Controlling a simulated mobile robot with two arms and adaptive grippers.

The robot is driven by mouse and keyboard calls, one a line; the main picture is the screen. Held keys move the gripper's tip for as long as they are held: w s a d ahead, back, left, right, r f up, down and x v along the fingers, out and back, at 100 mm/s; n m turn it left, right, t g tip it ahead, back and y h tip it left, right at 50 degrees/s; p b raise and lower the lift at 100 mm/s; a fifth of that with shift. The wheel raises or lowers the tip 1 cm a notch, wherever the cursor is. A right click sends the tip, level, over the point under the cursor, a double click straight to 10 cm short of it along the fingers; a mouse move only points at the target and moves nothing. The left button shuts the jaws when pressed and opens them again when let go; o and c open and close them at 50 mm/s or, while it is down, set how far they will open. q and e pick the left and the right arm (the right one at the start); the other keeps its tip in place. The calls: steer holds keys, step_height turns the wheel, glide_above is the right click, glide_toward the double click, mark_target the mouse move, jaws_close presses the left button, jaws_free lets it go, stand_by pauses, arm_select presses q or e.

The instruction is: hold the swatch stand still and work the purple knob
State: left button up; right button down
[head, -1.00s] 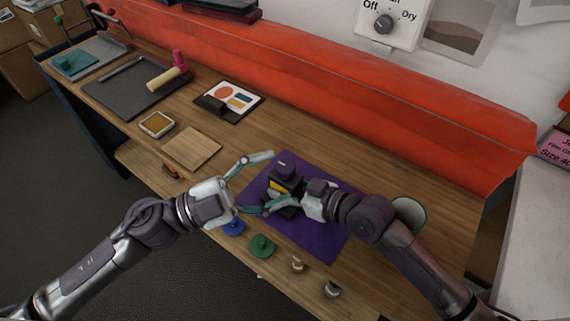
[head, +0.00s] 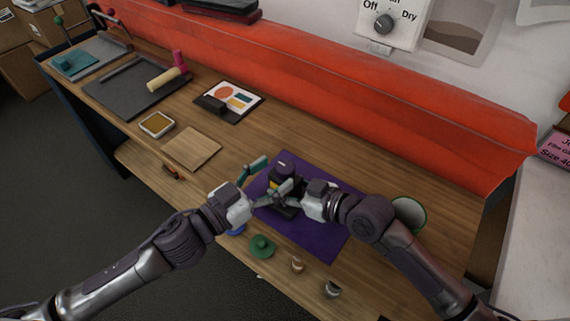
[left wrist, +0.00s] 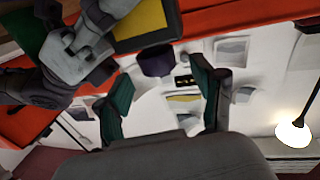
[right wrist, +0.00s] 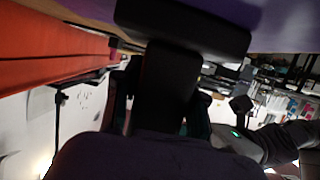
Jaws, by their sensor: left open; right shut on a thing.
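The swatch stand (head: 290,208) is a dark stand on a purple mat, with a yellow swatch that also shows in the left wrist view (left wrist: 147,22). Its purple knob (head: 285,161) is on its upper part. My right gripper (head: 292,197) is shut on the stand; in the right wrist view the stand's black post (right wrist: 165,88) is between its fingers. My left gripper (head: 268,180) is open beside the stand. In the left wrist view the purple knob (left wrist: 156,61) appears between its spread fingers, apart from both. Contact is hidden in the head view.
The purple mat (head: 318,236) lies under the stand. A green knob-like piece (head: 262,246) and two small metallic pieces (head: 297,265) sit along the bench's front. A white-and-green round container (head: 410,211) is beside my right arm. A wooden board (head: 192,148) lies to the left.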

mark_target(277, 171)
arm_select(q)
steer(key=shift+x, duration=1.9)
steer(key=c, duration=1.2)
